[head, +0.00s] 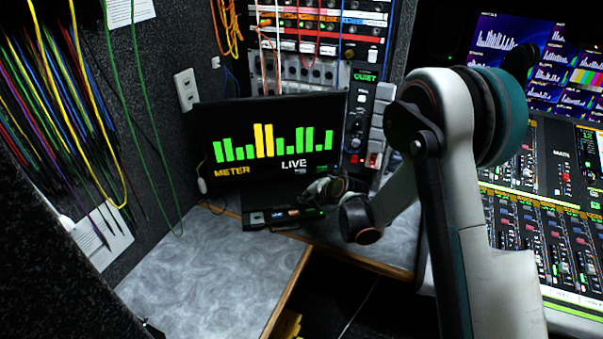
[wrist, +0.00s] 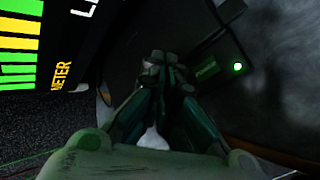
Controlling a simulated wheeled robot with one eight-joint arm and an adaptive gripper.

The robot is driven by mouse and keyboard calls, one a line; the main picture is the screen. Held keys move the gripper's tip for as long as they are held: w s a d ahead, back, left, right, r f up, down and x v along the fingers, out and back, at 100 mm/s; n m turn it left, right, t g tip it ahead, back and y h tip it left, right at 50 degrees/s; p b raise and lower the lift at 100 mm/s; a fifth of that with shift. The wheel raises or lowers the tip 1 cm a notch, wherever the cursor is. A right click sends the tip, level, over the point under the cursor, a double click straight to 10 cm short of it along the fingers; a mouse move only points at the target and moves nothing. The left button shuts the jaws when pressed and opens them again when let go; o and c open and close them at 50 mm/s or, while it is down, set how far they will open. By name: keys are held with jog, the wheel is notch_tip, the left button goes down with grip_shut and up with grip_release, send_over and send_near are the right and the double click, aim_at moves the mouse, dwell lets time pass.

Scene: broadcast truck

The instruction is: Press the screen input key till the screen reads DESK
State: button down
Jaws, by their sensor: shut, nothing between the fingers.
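The screen (head: 270,145) stands at the back corner of the grey desk. It shows green and yellow bars with the words METER and LIVE; part of it also shows at the upper left of the wrist view (wrist: 20,50). A low dark box (head: 284,216) with small lit parts sits below the screen; a dark box in the wrist view has a dim green key (wrist: 206,70) and a bright green lamp (wrist: 238,67). My gripper (head: 322,188) is shut and empty near the screen's lower right corner. In the wrist view its fingertips (wrist: 163,66) are left of the green key; contact cannot be told.
A panel with pale keys, a red key and a green QUIET sign (head: 366,120) stands right of the screen. A mixing console (head: 545,240) is at the right. Hanging cables (head: 70,120) line the left wall. The desk front (head: 220,280) is clear.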

aim_at(301, 171)
jog(key=w, duration=0.2)
jog(key=w+a, duration=0.1)
jog(key=w, duration=0.1)
jog(key=w+p, duration=0.1)
jog(key=w, duration=0.1)
jog(key=shift+w+a, duration=0.2)
jog(key=shift+a, duration=0.15)
jog(key=shift+w+a, duration=0.25)
jog(key=shift+w, duration=0.8)
jog(key=shift+w, duration=0.1)
dwell(0.3)
jog(key=shift+w+a, duration=0.1)
jog(key=shift+w, duration=0.2)
jog(key=shift+w+a+b, duration=0.1)
jog(key=shift+w+b, duration=0.2)
jog(key=shift+w, duration=0.1)
dwell(0.6)
jog(key=shift+s, duration=0.15)
dwell(0.3)
jog(key=shift+s+d, duration=0.2)
jog(key=shift+s, duration=0.45)
